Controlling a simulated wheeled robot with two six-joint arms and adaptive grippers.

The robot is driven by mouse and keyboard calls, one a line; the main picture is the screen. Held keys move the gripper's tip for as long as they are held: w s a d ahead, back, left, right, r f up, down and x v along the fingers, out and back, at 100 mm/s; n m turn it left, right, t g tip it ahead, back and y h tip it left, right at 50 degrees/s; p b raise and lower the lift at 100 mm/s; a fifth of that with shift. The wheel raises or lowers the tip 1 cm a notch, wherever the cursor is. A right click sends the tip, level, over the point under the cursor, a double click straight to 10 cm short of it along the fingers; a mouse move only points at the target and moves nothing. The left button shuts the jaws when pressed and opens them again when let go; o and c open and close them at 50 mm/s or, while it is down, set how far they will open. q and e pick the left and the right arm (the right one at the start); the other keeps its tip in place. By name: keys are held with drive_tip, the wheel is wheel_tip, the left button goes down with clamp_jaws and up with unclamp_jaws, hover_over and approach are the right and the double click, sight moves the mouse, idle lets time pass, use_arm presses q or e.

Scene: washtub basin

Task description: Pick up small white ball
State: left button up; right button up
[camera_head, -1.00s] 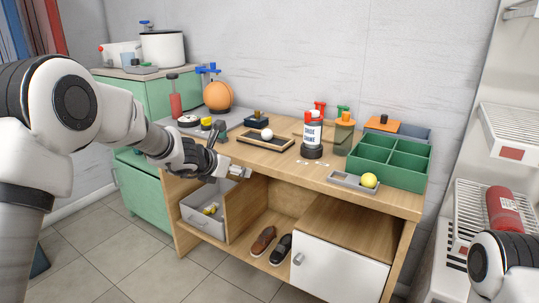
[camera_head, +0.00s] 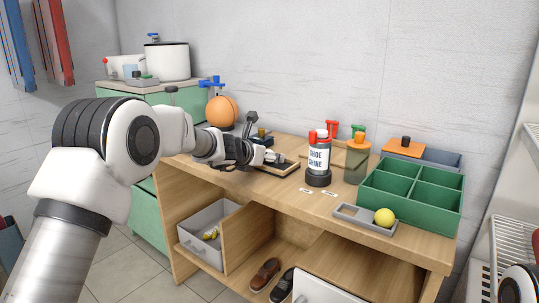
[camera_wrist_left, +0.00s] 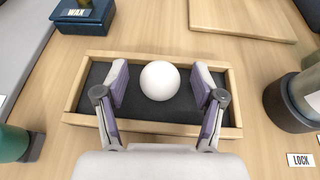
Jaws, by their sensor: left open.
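The small white ball (camera_wrist_left: 159,80) rests on the dark pad of a shallow wooden tray (camera_wrist_left: 150,128) in the left wrist view. My left gripper (camera_wrist_left: 162,86) is open, with one finger on each side of the ball and a gap showing on both sides. In the head view, my left gripper (camera_head: 262,152) is over the tray (camera_head: 290,168) on the wooden bench, and the ball is hard to tell from the gripper there. My right gripper is not in view; only part of my right arm shows at the lower right edge.
A shoe shine bottle (camera_head: 317,160) stands right of the tray, and its dark base (camera_wrist_left: 290,105) is near the gripper. A blue wax box (camera_wrist_left: 84,14) lies beyond the tray. A green divided box (camera_head: 410,195) and a yellow ball (camera_head: 384,217) are at the right.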

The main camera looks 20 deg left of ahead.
use_arm(q)
drive_tip(key=shift+w+d+f, duration=0.1)
drive_tip(key=shift+w, duration=0.2)
drive_tip(key=c, duration=1)
drive_tip(key=shift+c, duration=0.2)
